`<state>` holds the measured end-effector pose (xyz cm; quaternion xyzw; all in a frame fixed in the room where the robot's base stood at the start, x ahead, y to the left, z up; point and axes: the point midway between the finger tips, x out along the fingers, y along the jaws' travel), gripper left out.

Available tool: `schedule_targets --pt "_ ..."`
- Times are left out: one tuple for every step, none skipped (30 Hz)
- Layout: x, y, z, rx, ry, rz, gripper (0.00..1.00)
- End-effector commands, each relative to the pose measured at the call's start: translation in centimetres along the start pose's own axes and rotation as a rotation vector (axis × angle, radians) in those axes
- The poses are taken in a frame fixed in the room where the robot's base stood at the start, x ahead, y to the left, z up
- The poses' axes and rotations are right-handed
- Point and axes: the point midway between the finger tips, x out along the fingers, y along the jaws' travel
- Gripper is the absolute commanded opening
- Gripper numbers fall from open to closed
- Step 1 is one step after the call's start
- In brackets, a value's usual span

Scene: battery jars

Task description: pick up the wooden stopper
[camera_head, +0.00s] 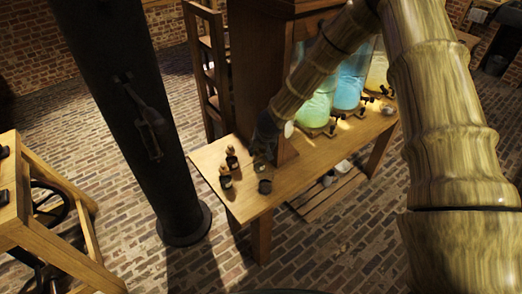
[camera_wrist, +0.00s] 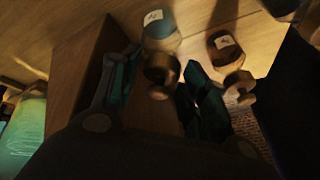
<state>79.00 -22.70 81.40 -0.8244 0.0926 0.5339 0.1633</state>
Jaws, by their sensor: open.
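In the wrist view a labelled bottle (camera_wrist: 160,32) has a brown wooden stopper (camera_wrist: 161,68) with a round knob. My gripper (camera_wrist: 160,78) is open, with one dark finger on each side of this stopper; I cannot tell whether either finger touches it. A second labelled bottle (camera_wrist: 226,46) with its own wooden stopper (camera_wrist: 239,84) is to the right, outside the fingers. In the head view my gripper (camera_head: 263,148) is low over the wooden table, and the bottle under it (camera_head: 260,166) is partly hidden.
Two small dark bottles (camera_head: 232,157) (camera_head: 225,178) stand left of my gripper on the table (camera_head: 245,203). A wooden post (camera_head: 258,75) rises close behind. Large coloured glass jars (camera_head: 350,82) stand to the right.

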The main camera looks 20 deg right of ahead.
Motion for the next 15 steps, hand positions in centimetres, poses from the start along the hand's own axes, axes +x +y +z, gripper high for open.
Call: schedule_targets --pt "0.00 -0.01 -0.01 0.000 0.000 0.000 0.45" --pt "-0.01 -0.01 -0.01 0.000 0.000 0.000 0.45" --pt "-0.01 -0.02 -0.01 0.000 0.000 0.000 0.45" --pt "-0.01 -0.02 -0.01 0.000 0.000 0.000 0.45" --pt "-0.02 -0.02 -0.01 0.000 0.000 0.000 0.43" --pt "-0.02 -0.02 -0.01 0.000 0.000 0.000 0.36" --pt "-0.02 -0.01 -0.01 0.000 0.000 0.000 0.30" --pt "-0.02 -0.01 -0.01 0.000 0.000 0.000 0.25" --pt "-0.03 -0.01 -0.01 0.000 0.000 0.000 0.23" --pt "-0.03 -0.01 0.00 0.000 0.000 0.000 0.23" --pt "-0.03 -0.01 -0.01 0.000 0.000 0.000 0.23" --pt "-0.03 0.00 -0.01 0.000 0.000 0.000 0.23" --pt "-0.03 -0.01 -0.01 0.000 0.000 0.000 0.23" --pt "-0.03 0.00 -0.01 0.000 0.000 0.000 0.20" --pt "-0.03 0.00 -0.01 0.000 0.000 0.000 0.20"
